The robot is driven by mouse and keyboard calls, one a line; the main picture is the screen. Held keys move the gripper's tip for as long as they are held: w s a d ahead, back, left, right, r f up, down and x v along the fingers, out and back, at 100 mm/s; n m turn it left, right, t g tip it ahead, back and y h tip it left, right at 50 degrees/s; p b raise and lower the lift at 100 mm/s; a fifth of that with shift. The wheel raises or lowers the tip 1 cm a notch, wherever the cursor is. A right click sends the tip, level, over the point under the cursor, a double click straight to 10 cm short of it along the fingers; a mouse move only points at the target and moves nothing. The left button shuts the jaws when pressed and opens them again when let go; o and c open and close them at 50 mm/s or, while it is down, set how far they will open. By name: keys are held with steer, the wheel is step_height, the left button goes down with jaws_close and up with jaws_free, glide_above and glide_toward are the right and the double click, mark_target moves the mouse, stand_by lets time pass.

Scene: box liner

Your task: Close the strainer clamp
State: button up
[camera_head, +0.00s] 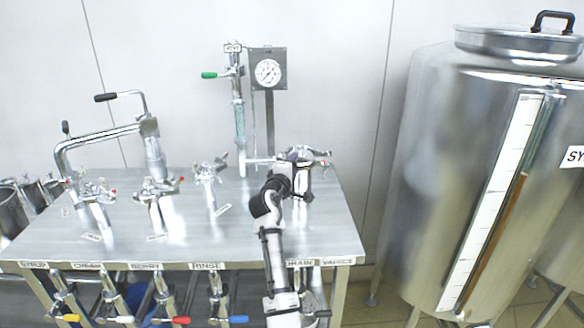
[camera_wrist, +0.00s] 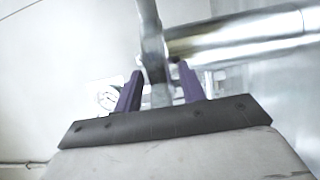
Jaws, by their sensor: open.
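In the wrist view my gripper (camera_wrist: 160,68) is open, with its two purple fingers apart. A metal clamp-like piece (camera_wrist: 151,42) runs down between the fingertips, beside the end of a thick shiny pipe (camera_wrist: 238,36). I cannot tell whether either finger touches it. In the head view my arm reaches up from the table's front to a steel fitting (camera_head: 300,154) with a small red tip on its right, at the table's right side. This is likely the strainer clamp, but my arm partly hides it, and whether it is closed is unclear.
The steel table (camera_head: 190,238) carries several other clamped fittings, including one in the middle (camera_head: 211,172). A gauge (camera_head: 268,73) and a green-handled valve (camera_head: 210,75) stand behind my arm. A large steel tank (camera_head: 430,180) is at right. Coloured valve handles line the table's front.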

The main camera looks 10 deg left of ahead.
steer(key=shift+s+a, duration=0.1)
steer(key=shift+a, duration=0.2)
steer(key=s+a+b, duration=0.2)
steer(key=s+b, duration=0.1)
steer(key=s, duration=1)
steer(key=shift+s+a+b, duration=0.15)
steer(key=shift+s+b, duration=0.1)
steer(key=shift+b, duration=0.15)
